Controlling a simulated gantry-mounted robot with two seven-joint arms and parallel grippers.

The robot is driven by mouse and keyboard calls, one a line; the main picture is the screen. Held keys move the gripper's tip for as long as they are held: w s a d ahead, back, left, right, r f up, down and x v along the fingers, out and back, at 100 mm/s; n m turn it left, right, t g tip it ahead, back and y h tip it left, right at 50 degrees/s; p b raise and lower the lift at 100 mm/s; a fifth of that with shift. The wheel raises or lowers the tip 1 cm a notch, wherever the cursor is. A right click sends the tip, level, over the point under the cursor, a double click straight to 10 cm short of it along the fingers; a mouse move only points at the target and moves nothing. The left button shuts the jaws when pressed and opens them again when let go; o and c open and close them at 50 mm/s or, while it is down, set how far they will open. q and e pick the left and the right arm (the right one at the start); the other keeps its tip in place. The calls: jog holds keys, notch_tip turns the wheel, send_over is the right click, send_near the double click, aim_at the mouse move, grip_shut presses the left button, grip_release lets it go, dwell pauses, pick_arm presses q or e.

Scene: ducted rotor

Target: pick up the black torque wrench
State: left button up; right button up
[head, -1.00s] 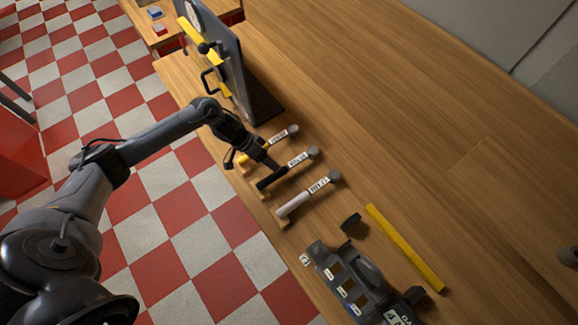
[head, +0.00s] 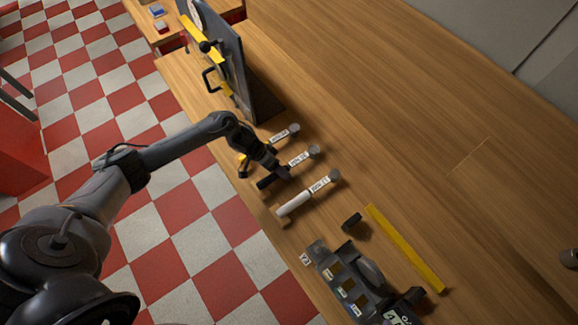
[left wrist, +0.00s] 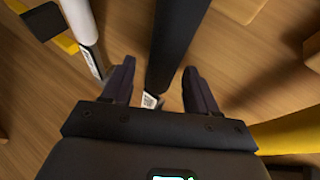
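The black torque wrench (head: 267,182) lies on the wooden bench in the middle of a row of three, its labelled shaft running to a round grey head. My left gripper (head: 281,173) is above it, covering part between handle and label. In the left wrist view, my left gripper (left wrist: 159,64) is open, with the black wrench's dark handle (left wrist: 177,35) running between its fingers. I cannot tell whether the fingers touch it. The white-handled wrench (head: 297,203) and the yellow-handled wrench (head: 278,138) lie on either side. My right gripper is not in view.
An upright grey panel (head: 243,75) with a yellow bar and black handle stands beyond the wrenches. A small black block (head: 351,221), a yellow bar (head: 405,248) and a dark device (head: 345,280) lie nearer. The bench to the right is mostly clear.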

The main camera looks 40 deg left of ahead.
pick_arm(q)
jog(key=c, duration=1)
grip_shut()
jog(key=shift+r, duration=0.2)
